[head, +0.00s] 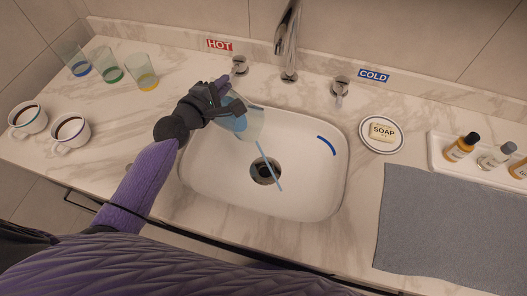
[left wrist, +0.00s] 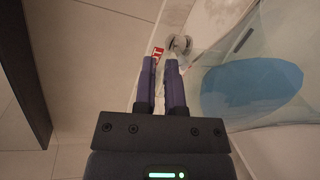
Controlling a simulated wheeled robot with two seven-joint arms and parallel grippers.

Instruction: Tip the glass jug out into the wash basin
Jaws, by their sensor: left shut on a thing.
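The glass jug (head: 248,124) is clear and holds blue liquid. It is tilted above the left-back part of the white wash basin (head: 310,195). A thin light-blue streak (head: 269,166) runs from near the jug down past the dark drain (head: 265,171). My left gripper (head: 228,92) is shut on the jug at its upper left side and partly hides it. In the left wrist view the fingers (left wrist: 160,87) are close together, with the jug (left wrist: 225,55) and its blue liquid (left wrist: 250,90) to their right. The exact grip spot is unclear. My right gripper is not in view.
The tap (head: 288,40) stands behind the basin, between the hot knob (head: 239,66) and cold knob (head: 340,87). Several tumblers (head: 110,66) and two coffee cups (head: 70,131) stand left. A soap dish (head: 382,146), grey mat (head: 450,225) and bottle tray (head: 437,150) are right.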

